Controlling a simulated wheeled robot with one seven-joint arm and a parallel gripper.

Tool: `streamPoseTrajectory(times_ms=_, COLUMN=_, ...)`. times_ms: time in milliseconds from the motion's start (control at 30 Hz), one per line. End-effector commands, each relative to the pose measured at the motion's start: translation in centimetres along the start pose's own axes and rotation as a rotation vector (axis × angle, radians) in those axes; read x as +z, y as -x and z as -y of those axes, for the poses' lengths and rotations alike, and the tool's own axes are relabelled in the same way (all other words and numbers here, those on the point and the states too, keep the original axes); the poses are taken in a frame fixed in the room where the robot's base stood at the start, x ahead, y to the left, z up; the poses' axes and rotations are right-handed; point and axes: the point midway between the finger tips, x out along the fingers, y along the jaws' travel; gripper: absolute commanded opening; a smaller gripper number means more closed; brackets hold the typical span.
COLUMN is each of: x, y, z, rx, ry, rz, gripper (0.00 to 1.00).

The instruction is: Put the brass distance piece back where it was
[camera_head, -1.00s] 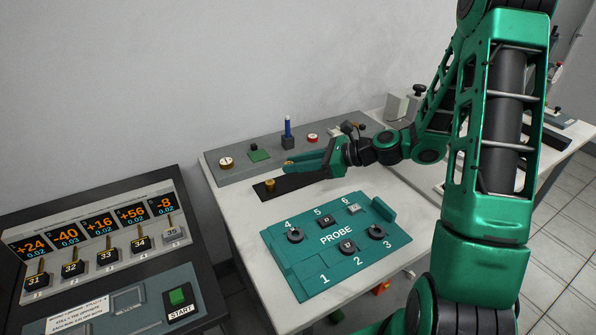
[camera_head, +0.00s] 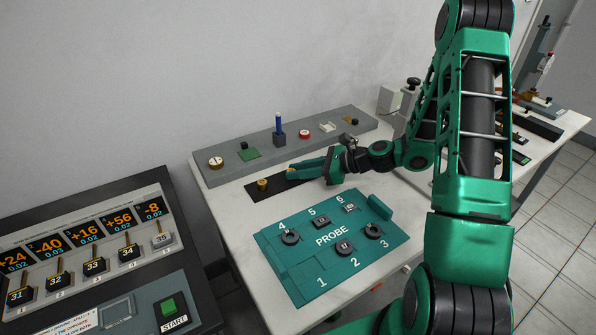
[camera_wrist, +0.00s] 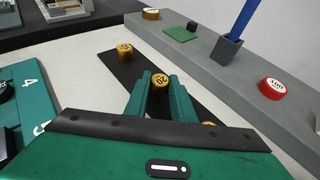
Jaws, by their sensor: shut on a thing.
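My gripper (camera_head: 291,173) is over the black strip (camera_head: 250,190). In the wrist view its green fingers (camera_wrist: 161,92) are shut on a brass distance piece (camera_wrist: 160,81) marked 20. I cannot tell whether that piece touches the strip. A second short brass cylinder (camera_head: 262,184) stands upright on the left part of the strip, apart from my fingers; it also shows in the wrist view (camera_wrist: 125,52). A further brass piece (camera_wrist: 209,124) is mostly hidden behind my gripper body in the wrist view.
A grey ledge (camera_head: 230,172) behind the strip carries a brass-rimmed disc (camera_head: 216,162), a green pad (camera_head: 249,154), a blue rod in a dark block (camera_head: 279,130) and a red-rimmed disc (camera_head: 305,134). The green PROBE plate (camera_head: 330,262) lies in front. A readout console (camera_head: 90,250) stands left.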

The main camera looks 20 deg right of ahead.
Motion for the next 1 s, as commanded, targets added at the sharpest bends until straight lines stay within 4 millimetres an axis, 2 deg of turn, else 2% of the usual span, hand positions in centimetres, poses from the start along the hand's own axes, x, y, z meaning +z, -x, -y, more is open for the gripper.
streamPoseTrajectory(times_ms=167, x=-0.1, y=-0.1, z=0.0, rx=0.001, ry=-0.001, rz=0.000, gripper=0.00)
streamPoseTrajectory(times_ms=200, x=-0.1, y=-0.1, z=0.0, rx=0.000, ry=0.000, rz=0.000, gripper=0.32)
streamPoseTrajectory(times_ms=233, x=-0.1, y=-0.1, z=0.0, rx=0.000, ry=0.000, rz=0.000, gripper=0.39)
streamPoseTrajectory(times_ms=267, x=-0.1, y=-0.1, z=0.0, rx=0.000, ry=0.000, rz=0.000, gripper=0.41)
streamPoseTrajectory(times_ms=567, x=0.0, y=0.1, z=0.0, rx=-0.001, ry=0.000, rz=0.000, gripper=0.41)
streamPoseTrajectory(times_ms=667, x=0.0, y=0.7, z=0.1, rx=-0.002, ry=-0.001, rz=0.000, gripper=0.41)
streamPoseTrajectory(times_ms=767, x=0.0, y=2.0, z=0.1, rx=-0.005, ry=-0.002, rz=0.000, gripper=0.41)
streamPoseTrajectory(times_ms=1000, x=0.0, y=6.8, z=0.1, rx=-0.006, ry=-0.001, rz=0.000, gripper=0.41)
